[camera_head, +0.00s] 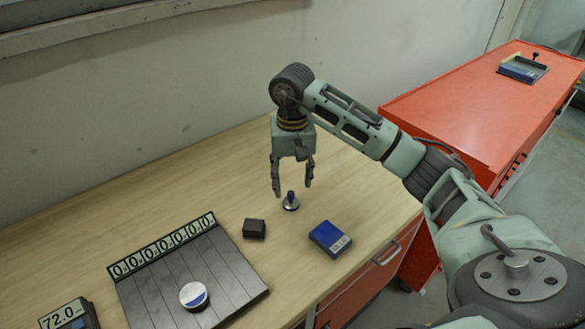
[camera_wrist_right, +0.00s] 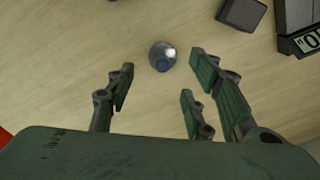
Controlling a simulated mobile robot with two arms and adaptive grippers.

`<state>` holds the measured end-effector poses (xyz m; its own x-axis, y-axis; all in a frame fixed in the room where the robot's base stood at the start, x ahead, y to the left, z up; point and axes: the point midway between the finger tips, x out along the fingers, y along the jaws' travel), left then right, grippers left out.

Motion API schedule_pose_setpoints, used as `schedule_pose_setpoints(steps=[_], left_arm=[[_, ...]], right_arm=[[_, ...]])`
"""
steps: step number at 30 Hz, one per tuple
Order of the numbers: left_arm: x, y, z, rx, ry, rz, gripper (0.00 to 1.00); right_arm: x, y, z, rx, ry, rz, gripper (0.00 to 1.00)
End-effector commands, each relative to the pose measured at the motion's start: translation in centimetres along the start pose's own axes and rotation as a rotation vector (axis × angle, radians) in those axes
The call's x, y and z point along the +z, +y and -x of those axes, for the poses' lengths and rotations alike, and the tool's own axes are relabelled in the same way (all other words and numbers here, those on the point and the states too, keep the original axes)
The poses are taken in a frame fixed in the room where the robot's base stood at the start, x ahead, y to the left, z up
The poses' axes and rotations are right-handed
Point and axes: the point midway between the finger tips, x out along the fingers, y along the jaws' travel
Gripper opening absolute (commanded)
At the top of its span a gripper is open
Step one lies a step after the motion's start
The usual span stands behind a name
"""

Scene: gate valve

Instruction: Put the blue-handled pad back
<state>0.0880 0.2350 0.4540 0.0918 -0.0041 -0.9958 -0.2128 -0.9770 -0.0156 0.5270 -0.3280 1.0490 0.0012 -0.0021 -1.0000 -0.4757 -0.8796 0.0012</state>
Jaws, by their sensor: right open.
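The blue-handled pad (camera_head: 290,202) stands on the wooden bench, a small round base with a blue knob on top. My right gripper (camera_head: 293,188) hangs above it, pointing down, with its fingers open and apart. In the right wrist view the pad (camera_wrist_right: 162,56) shows from above as a shiny disc with a dark blue knob. It lies just beyond the gap between the open fingertips (camera_wrist_right: 160,72), and I see no finger touching it. My left gripper is not in view.
A dark block (camera_head: 254,229) and a blue box (camera_head: 330,239) with a label stand nearby. A grey slatted board (camera_head: 165,275) with a row of digits bears a white-and-blue disc (camera_head: 194,296). A display (camera_head: 66,315) reads 72.0. A red cabinet (camera_head: 470,110) stands at right.

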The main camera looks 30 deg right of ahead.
Motion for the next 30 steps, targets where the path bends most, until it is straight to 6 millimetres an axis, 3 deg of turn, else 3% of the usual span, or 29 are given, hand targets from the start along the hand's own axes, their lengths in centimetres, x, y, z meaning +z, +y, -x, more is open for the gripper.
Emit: schedule_pose_setpoints(steps=[5, 9, 30], left_arm=[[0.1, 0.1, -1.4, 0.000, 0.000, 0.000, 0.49], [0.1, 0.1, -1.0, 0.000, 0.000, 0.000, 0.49], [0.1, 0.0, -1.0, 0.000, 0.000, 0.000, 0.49]], right_arm=[[-0.1, 0.0, 3.3, -0.002, 0.005, 0.000, 0.48], [-0.1, 0.0, 4.9, 0.000, 0.002, 0.000, 0.48], [0.0, 0.0, 5.6, 0.000, -0.001, 0.000, 0.48]])
